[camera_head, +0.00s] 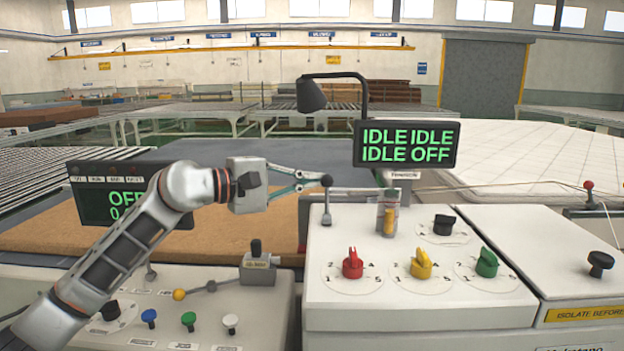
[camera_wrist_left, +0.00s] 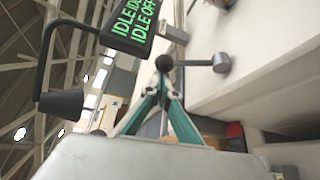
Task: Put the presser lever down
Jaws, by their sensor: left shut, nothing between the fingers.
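A grey lever with a black ball knob (camera_head: 327,205) stands upright at the left edge of the white control box; I take it to be the presser lever. In the left wrist view, its shaft (camera_wrist_left: 195,63) points at my fingers. My left gripper (camera_head: 315,180) comes in from the left at knob height. Its green fingers are shut with nothing between them, tips close to the knob. In the left wrist view, the fingertips (camera_wrist_left: 162,84) lie just below the knob; I cannot tell whether they touch it. My right gripper is not in view.
The control box (camera_head: 420,310) carries red (camera_head: 352,264), yellow (camera_head: 421,264) and green (camera_head: 487,263) knobs. A display (camera_head: 407,144) reading IDLE and OFF stands behind it. A lamp (camera_head: 312,96) hangs above the lever. A yellow-knobbed lever (camera_head: 208,288) is on the lower left panel.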

